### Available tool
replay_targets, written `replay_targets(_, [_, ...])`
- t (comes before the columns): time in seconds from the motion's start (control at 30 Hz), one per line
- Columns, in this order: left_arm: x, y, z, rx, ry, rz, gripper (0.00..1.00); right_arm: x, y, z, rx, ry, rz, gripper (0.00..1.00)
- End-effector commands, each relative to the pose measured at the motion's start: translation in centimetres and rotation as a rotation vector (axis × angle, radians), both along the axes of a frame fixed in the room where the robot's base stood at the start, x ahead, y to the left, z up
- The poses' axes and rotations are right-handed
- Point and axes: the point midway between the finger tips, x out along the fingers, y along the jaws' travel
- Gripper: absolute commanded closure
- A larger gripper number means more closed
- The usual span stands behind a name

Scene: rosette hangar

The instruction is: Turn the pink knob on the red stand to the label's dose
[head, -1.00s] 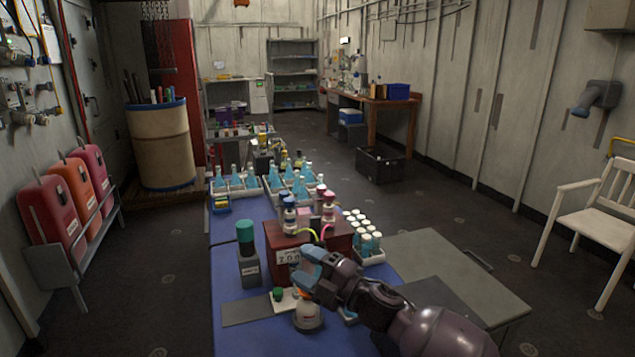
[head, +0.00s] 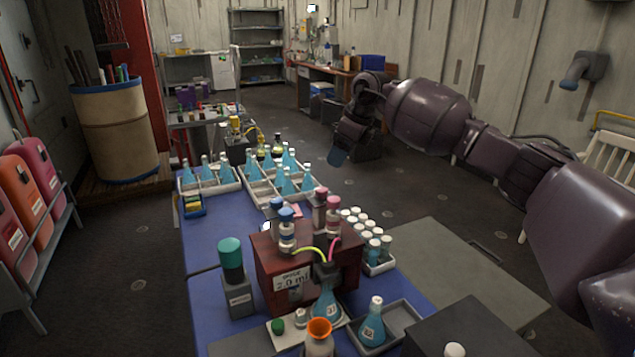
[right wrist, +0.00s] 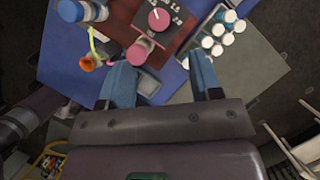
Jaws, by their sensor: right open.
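The red stand (head: 265,270) is on the blue table, with a white label (head: 292,281) on its front that appears to read 2.0 ml. In the right wrist view the pink knob (right wrist: 159,20) sits on a dark dial plate (right wrist: 178,38) with white numbers; its exact setting is too small to tell. In the head view bottles largely hide the knob. My right gripper (head: 338,156) is open and empty, beyond and right of the stand, fingers pointing down. In its wrist view the open fingers (right wrist: 162,80) are apart from the knob. My left gripper is out of view.
A green-topped device (head: 232,270) is left; flasks (head: 372,322) stand in front.

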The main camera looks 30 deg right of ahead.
Motion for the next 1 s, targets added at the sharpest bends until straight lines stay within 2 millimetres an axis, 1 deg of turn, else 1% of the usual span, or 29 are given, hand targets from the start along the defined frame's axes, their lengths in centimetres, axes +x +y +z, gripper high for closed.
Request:
replay_targets(0.17, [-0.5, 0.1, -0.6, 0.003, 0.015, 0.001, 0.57, 0.5, 0.4, -2.0, -0.002, 0.007, 0.000, 0.41])
replay_targets(0.33, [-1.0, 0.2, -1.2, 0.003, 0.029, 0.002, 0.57, 1.3, 1.2, -4.8, 0.000, 0.008, 0.000, 0.41])
replay_targets(0.5, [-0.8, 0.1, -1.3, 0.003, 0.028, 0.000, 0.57, 2.1, 2.0, -7.4, 0.001, 0.006, 0.001, 0.41])
replay_targets(0.6, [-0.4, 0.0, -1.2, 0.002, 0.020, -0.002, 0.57, 2.5, 2.3, -8.5, 0.000, 0.004, 0.000, 0.41])
replay_targets(0.8, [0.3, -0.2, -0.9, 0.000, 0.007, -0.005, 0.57, 2.9, 2.7, -9.7, 0.001, 0.003, 0.001, 0.41])
replay_targets(1.0, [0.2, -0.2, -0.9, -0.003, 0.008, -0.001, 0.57, 3.0, 2.7, -9.9, 0.000, 0.001, 0.000, 0.41])
